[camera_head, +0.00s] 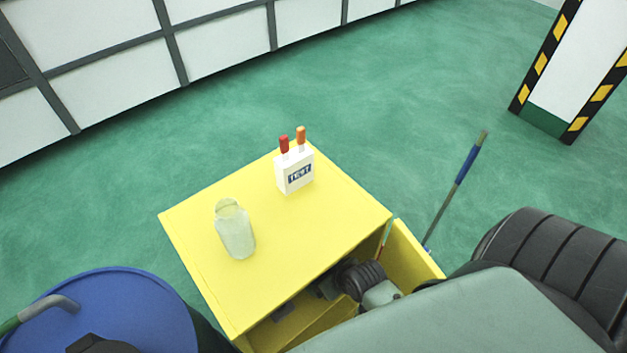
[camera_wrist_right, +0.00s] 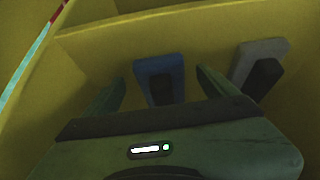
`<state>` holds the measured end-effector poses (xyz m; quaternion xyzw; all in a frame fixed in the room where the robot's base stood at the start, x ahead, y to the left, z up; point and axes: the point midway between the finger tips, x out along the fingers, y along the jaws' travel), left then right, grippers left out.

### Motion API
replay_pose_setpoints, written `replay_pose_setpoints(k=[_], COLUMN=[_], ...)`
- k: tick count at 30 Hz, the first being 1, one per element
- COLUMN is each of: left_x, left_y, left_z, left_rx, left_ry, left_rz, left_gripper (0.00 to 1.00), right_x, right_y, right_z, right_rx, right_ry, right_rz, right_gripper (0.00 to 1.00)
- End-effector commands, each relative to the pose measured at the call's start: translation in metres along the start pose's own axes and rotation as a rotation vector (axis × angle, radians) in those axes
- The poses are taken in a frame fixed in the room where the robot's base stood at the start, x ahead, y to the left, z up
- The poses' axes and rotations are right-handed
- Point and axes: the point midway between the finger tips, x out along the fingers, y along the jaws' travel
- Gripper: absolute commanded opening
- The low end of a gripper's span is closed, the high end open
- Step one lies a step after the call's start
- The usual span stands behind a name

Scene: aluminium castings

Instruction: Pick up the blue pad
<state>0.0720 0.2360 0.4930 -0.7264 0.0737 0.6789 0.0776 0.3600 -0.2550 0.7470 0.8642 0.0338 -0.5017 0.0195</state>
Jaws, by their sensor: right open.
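The blue pad (camera_wrist_right: 158,65), a blue block with a dark part on its front, lies in a yellow drawer in the right wrist view. My right gripper (camera_wrist_right: 161,77) is open, with one finger on each side of the pad and a gap to each. I cannot tell whether the fingers are down at the pad's height. In the head view my right gripper (camera_head: 328,287) reaches into the open drawer (camera_head: 412,254) of a yellow cabinet. The pad cannot be made out there. My left gripper is not in view.
A grey pad (camera_wrist_right: 262,52) lies right of the blue one. A red, white and teal stick (camera_wrist_right: 35,62) leans at the drawer's left. On the cabinet top (camera_head: 290,235) stand a clear jar (camera_head: 235,232) and a white holder (camera_head: 295,172). A blue drum (camera_head: 110,305) stands left.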

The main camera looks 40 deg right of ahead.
Motion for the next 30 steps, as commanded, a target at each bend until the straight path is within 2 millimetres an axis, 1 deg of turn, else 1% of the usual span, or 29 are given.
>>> replay_pose_setpoints(k=[1, 4, 6, 8, 12, 20, 21, 23, 24, 26, 27, 30], left_x=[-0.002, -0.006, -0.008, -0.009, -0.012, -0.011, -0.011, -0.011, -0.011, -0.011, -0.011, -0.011], left_y=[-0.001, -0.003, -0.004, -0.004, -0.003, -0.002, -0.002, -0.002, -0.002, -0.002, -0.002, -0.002], left_z=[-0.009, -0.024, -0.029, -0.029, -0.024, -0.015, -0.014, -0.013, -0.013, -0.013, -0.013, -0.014], left_rx=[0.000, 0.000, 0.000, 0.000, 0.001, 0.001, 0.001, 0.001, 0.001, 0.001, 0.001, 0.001], left_ry=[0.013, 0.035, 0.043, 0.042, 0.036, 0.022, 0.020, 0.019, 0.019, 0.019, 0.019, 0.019], left_rz=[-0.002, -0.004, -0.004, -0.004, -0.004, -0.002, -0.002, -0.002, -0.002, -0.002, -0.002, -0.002], left_gripper=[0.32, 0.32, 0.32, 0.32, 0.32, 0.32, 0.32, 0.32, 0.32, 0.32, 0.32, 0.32], right_x=[0.002, 0.011, 0.017, 0.021, 0.032, 0.034, 0.034, 0.033, 0.033, 0.033, 0.033, 0.033], right_y=[0.000, 0.000, 0.000, -0.001, 0.000, 0.000, 0.000, 0.000, 0.000, 0.000, 0.000, 0.000], right_z=[-0.008, -0.025, -0.035, -0.042, -0.039, -0.039, -0.038, -0.038, -0.038, -0.038, -0.038, -0.039], right_rx=[0.001, 0.001, 0.001, 0.000, 0.000, 0.000, 0.000, 0.000, 0.000, 0.000, 0.000, 0.000], right_ry=[0.003, 0.005, 0.004, 0.003, -0.001, 0.001, 0.001, 0.001, 0.001, 0.001, 0.001, 0.001], right_rz=[0.000, 0.000, 0.000, 0.000, 0.000, 0.000, 0.000, 0.000, 0.000, 0.000, 0.000, 0.001], right_gripper=[0.87, 0.87, 0.87, 0.87, 0.87, 0.87, 0.76, 0.59, 0.48, 0.32, 0.20, 0.20])
